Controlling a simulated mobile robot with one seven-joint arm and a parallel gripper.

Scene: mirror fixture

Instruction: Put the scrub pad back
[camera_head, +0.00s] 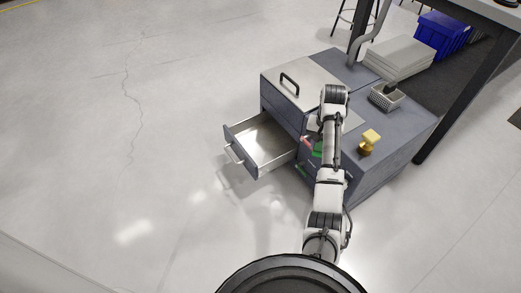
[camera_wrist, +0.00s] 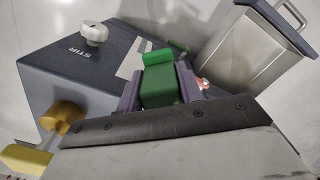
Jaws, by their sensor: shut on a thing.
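The green scrub pad (camera_wrist: 162,82) is held between the two purple-grey fingers of my gripper (camera_wrist: 160,90) in the wrist view. My gripper is shut on it. The pad also shows as a small green patch (camera_head: 317,149) in the head view, mostly hidden by my arm. It is at the front of the grey cabinet (camera_head: 395,143), right of the pulled-out drawer (camera_head: 236,152). The drawer's visible metal inside looks empty. In the wrist view the open drawer (camera_wrist: 245,45) lies beyond the pad, at the upper right.
A white knob (camera_wrist: 93,33) marked STIR is on the cabinet face. A yellow-topped brass piece (camera_head: 369,141) stands on the cabinet top. A mesh basket (camera_head: 386,98) and a lid with a black handle (camera_head: 289,83) are also there. Floor left of the drawer is clear.

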